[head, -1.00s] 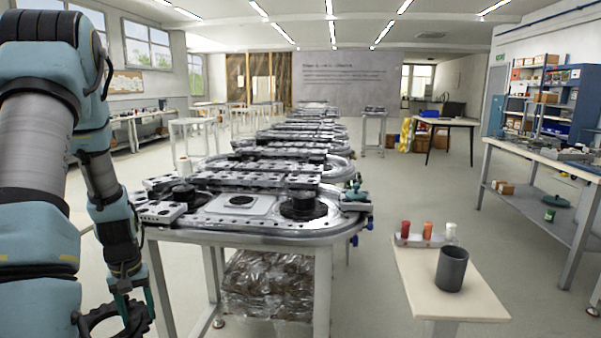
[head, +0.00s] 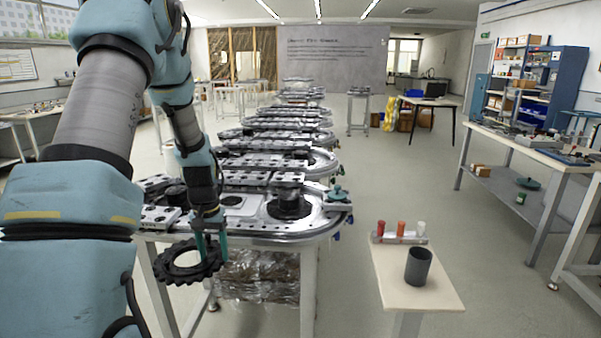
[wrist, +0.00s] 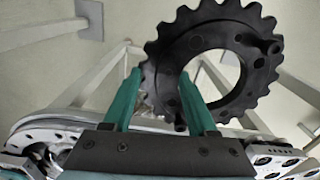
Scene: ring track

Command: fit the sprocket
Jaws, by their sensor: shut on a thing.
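My gripper (head: 209,246) is shut on a black toothed sprocket (head: 172,267), a ring with a large open centre. In the head view it hangs in front of the near end of the track table, at about the height of the table edge or a little below. In the wrist view the green fingers of my gripper (wrist: 160,85) hold the rim of the sprocket (wrist: 257,62) on one side. The ring track (head: 318,222) has a dark round hub (head: 288,207) near its front right end. Another dark round part behind my arm is partly hidden.
A small cream side table (head: 440,296) at the front right carries a dark grey cup (head: 418,266) and a rack with red, orange and white pieces (head: 400,235). A workbench (head: 540,155) stands far right. Open floor lies between them.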

